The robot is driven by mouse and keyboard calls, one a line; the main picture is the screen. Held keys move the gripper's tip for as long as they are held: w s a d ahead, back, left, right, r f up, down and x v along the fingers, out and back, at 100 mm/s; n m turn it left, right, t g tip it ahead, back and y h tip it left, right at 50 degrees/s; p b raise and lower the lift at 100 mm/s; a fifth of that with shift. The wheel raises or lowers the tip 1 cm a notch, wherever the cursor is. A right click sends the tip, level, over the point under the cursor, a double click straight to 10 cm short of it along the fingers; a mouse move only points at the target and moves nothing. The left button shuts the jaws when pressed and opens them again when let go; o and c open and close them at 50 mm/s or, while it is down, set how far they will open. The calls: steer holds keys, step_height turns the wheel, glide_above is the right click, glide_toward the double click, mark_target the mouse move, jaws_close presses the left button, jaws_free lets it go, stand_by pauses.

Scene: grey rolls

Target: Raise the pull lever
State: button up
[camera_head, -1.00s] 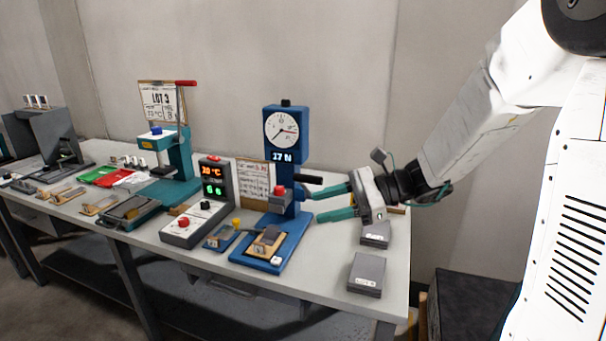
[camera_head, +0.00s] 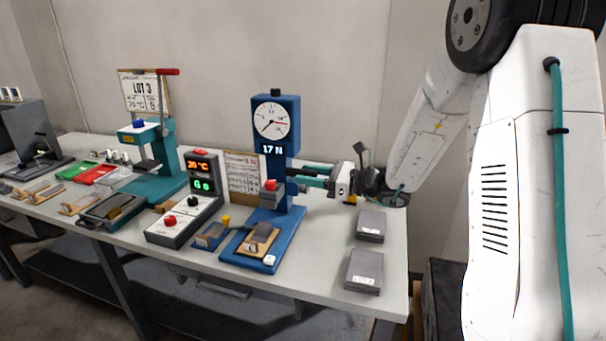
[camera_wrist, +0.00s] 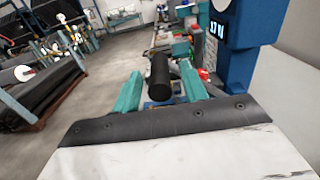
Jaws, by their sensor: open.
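The blue pull tester (camera_head: 270,150) stands on the bench with a round dial and a display reading 17 N. Its pull lever is a black round grip that shows end-on in the wrist view (camera_wrist: 160,76). My gripper (camera_head: 308,176) is open at the tester's right side, its teal fingers pointing left toward the column. In the wrist view, my gripper (camera_wrist: 160,88) has one finger on each side of the black grip, with gaps visible. In the head view the fingers mostly hide the lever.
Two stacks of grey plates (camera_head: 370,226) (camera_head: 364,271) lie below and right of my gripper. A control box (camera_head: 190,205) and a teal press (camera_head: 160,160) stand left of the tester. The wall is close behind.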

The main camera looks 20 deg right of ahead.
steer(key=shift+x, duration=1.05)
jaws_close()
steer(key=shift+w+d+r, duration=0.1)
